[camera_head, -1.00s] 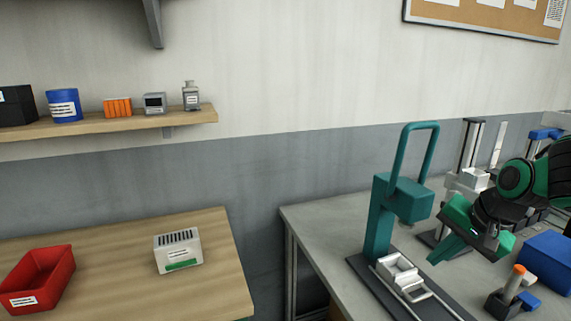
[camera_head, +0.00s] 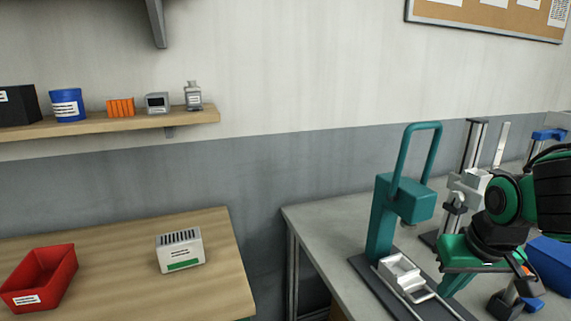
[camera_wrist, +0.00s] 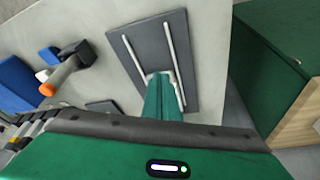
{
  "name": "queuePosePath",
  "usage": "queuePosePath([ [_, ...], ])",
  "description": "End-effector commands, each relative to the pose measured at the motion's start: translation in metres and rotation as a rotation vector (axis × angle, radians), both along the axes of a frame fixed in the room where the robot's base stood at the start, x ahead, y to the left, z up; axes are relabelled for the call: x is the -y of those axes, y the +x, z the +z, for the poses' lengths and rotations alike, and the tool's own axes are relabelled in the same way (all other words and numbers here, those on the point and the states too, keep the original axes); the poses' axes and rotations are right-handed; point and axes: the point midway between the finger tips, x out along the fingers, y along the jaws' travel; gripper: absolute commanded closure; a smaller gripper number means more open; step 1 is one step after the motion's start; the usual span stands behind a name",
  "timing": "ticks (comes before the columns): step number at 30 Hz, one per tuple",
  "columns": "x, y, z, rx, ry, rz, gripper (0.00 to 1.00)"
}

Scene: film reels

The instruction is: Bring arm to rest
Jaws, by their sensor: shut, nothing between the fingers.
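My arm with its green and black gripper (camera_head: 452,286) is at the right of the head view, over the grey bench and just right of the teal press. In the wrist view the green fingers (camera_wrist: 163,97) are together with nothing between them. They point toward a dark base plate with two light rails (camera_wrist: 124,52), and they hide part of it. The gripper appears to be above the bench, though its exact height is hard to tell.
The teal press (camera_head: 402,199) with a white fixture (camera_head: 398,268) stands close to my gripper. A blue bin (camera_head: 551,256) and an orange-tipped tool (camera_wrist: 60,75) are nearby. A wooden table (camera_head: 110,250) at left holds a red bin (camera_head: 40,279) and a white slotted box (camera_head: 180,251).

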Motion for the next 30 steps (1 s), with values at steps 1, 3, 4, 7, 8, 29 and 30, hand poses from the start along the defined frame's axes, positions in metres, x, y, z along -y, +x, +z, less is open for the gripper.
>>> queuePosePath([
  [1, 0.009, -0.007, -0.001, -0.017, 0.002, -0.029, 1.0],
  [3, 0.021, -0.019, -0.003, -0.046, 0.006, -0.073, 1.0],
  [4, 0.026, -0.025, -0.004, -0.059, 0.008, -0.092, 1.0],
  [7, 0.043, -0.046, -0.007, -0.108, 0.019, -0.165, 1.0],
  [8, 0.048, -0.053, -0.007, -0.125, 0.023, -0.189, 1.0],
  [29, 0.085, -0.146, -0.014, -0.323, 0.117, -0.466, 1.0],
  [30, 0.085, -0.146, -0.014, -0.323, 0.117, -0.466, 1.0],
])
